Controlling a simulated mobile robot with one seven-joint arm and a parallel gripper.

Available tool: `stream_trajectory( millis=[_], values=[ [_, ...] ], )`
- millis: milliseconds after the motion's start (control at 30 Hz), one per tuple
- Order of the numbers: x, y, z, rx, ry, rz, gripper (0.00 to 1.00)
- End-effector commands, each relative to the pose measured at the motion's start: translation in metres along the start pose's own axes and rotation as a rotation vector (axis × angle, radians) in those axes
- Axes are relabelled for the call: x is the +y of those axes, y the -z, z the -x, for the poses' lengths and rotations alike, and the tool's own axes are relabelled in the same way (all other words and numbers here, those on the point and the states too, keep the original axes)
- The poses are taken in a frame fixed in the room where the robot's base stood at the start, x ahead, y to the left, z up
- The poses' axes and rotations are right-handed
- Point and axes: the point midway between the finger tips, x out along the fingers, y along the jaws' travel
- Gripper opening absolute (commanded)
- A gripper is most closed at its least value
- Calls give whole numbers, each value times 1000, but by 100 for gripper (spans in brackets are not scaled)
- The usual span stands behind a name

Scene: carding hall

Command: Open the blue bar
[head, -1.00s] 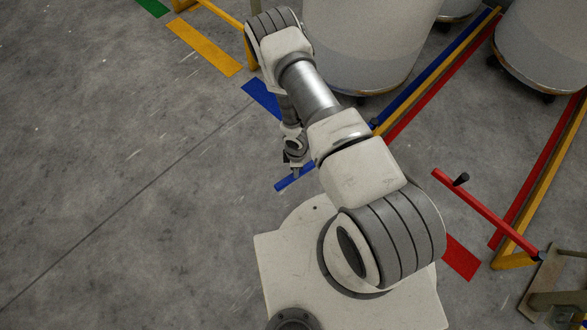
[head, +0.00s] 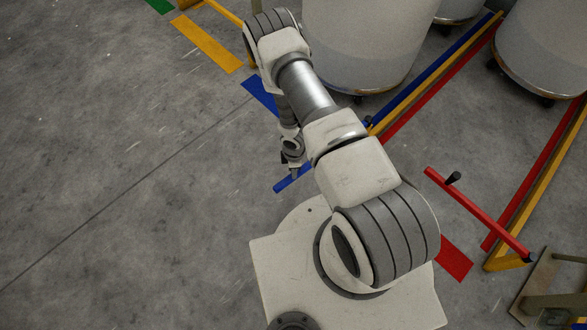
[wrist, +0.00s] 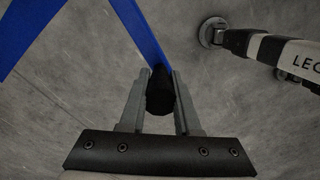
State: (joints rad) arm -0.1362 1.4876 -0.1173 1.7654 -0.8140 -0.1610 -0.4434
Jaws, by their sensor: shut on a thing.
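The blue bar (head: 282,186) shows its free end just past my gripper in the head view; my arm hides part of its length. In the wrist view the blue bar (wrist: 137,32) runs from the top edge down to a black handle (wrist: 160,92). My gripper (wrist: 160,78) is shut on this handle, one finger on each side. In the head view my gripper (head: 294,173) is low at the bar, left of my arm, and the handle is hidden there.
A red bar (head: 475,212) with a black handle stands at right. Large grey cans (head: 362,45) stand behind my arm. Blue and yellow rails (head: 440,72) run beside them. A blue floor mark (head: 260,95) lies left of my arm. The floor at left is clear.

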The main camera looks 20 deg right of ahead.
Motion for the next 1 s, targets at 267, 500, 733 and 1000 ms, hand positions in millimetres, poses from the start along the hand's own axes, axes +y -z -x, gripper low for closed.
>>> stream_trajectory(
  millis=[267, 500, 733, 1000],
  values=[
    [-1, 2, 0, 4, 1, 2, 0],
    [-1, 1, 0, 2, 1, 1, 61],
    [0, 0, 1, 1, 0, 0, 61],
    [1, 1, 41, 1, -2, -1, 61]
  ],
)
